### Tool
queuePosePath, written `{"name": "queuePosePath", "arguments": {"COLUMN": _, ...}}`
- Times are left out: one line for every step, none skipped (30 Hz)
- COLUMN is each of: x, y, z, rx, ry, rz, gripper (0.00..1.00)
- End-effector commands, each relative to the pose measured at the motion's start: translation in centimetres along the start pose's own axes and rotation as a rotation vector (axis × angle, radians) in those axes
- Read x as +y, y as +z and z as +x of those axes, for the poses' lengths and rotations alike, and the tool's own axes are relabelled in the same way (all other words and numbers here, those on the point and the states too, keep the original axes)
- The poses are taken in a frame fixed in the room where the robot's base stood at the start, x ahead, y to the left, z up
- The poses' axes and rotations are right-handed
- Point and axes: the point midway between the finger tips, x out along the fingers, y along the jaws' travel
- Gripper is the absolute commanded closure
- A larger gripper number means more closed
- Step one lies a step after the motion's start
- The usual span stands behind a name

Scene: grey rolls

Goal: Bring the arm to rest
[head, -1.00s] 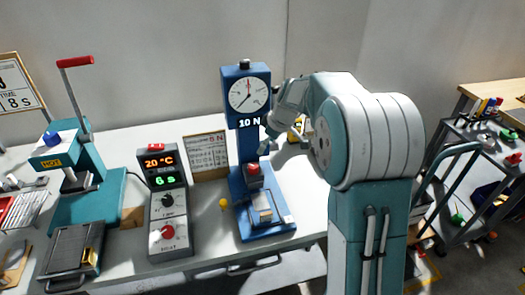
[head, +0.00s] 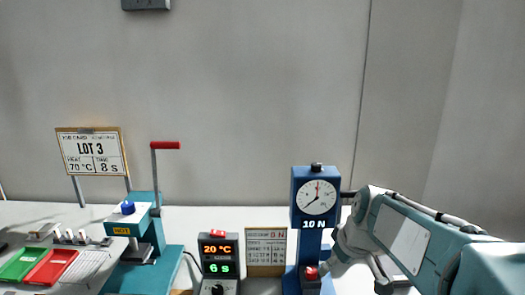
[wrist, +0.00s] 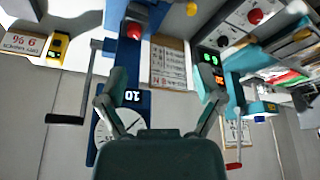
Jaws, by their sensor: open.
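In the wrist view, my gripper (wrist: 165,98) is open, its two dark fingers spread apart with nothing between them. The wrist picture is upside down, and the blue gauge stand (wrist: 112,135) lies beyond the fingers. In the head view, my arm (head: 410,240) reaches in from the right, bent, with its far end low beside the blue gauge stand (head: 307,240). I cannot tell whether they touch. The stand's round dial (head: 317,197) reads above a 10 N display.
Left of the stand are a framed card (head: 266,250), a controller (head: 219,262) showing 20 °C and 6 s, and a teal press (head: 143,240) with a red-tipped lever. Green (head: 20,264) and red (head: 51,266) trays lie at far left.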

Motion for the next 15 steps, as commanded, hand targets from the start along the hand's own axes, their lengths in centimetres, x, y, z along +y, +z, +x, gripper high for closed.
{"name": "queuePosePath", "arguments": {"x": -1.1, "y": 1.2, "z": -1.2, "rx": 0.008, "ry": 0.018, "rz": 0.026, "gripper": 0.15}}
{"name": "queuePosePath", "arguments": {"x": -1.6, "y": 1.8, "z": -1.7, "rx": 0.011, "ry": 0.026, "rz": 0.046, "gripper": 0.15}}
{"name": "queuePosePath", "arguments": {"x": -2.2, "y": 2.8, "z": -2.4, "rx": 0.014, "ry": 0.039, "rz": 0.074, "gripper": 0.15}}
{"name": "queuePosePath", "arguments": {"x": -2.7, "y": 3.5, "z": -2.8, "rx": 0.017, "ry": 0.048, "rz": 0.094, "gripper": 0.15}}
{"name": "queuePosePath", "arguments": {"x": -3.2, "y": 4.3, "z": -3.2, "rx": 0.021, "ry": 0.057, "rz": 0.115, "gripper": 0.15}}
{"name": "queuePosePath", "arguments": {"x": -3.8, "y": 5.3, "z": -3.8, "rx": 0.026, "ry": 0.070, "rz": 0.141, "gripper": 0.15}}
{"name": "queuePosePath", "arguments": {"x": -4.3, "y": 6.0, "z": -4.1, "rx": 0.031, "ry": 0.078, "rz": 0.161, "gripper": 0.15}}
{"name": "queuePosePath", "arguments": {"x": -4.8, "y": 6.8, "z": -4.4, "rx": 0.036, "ry": 0.087, "rz": 0.181, "gripper": 0.15}}
{"name": "queuePosePath", "arguments": {"x": -5.3, "y": 7.8, "z": -4.8, "rx": 0.042, "ry": 0.099, "rz": 0.208, "gripper": 0.15}}
{"name": "queuePosePath", "arguments": {"x": -5.7, "y": 8.6, "z": -5.0, "rx": 0.048, "ry": 0.107, "rz": 0.229, "gripper": 0.15}}
{"name": "queuePosePath", "arguments": {"x": -6.1, "y": 9.4, "z": -5.2, "rx": 0.053, "ry": 0.116, "rz": 0.250, "gripper": 0.15}}
{"name": "queuePosePath", "arguments": {"x": -6.7, "y": 10.4, "z": -5.4, "rx": 0.062, "ry": 0.127, "rz": 0.278, "gripper": 0.15}}
{"name": "queuePosePath", "arguments": {"x": -7.0, "y": 11.2, "z": -5.6, "rx": 0.068, "ry": 0.135, "rz": 0.298, "gripper": 0.15}}
{"name": "queuePosePath", "arguments": {"x": -7.4, "y": 11.9, "z": -5.7, "rx": 0.074, "ry": 0.142, "rz": 0.317, "gripper": 0.15}}
{"name": "queuePosePath", "arguments": {"x": -7.8, "y": 12.8, "z": -5.8, "rx": 0.083, "ry": 0.151, "rz": 0.341, "gripper": 0.15}}
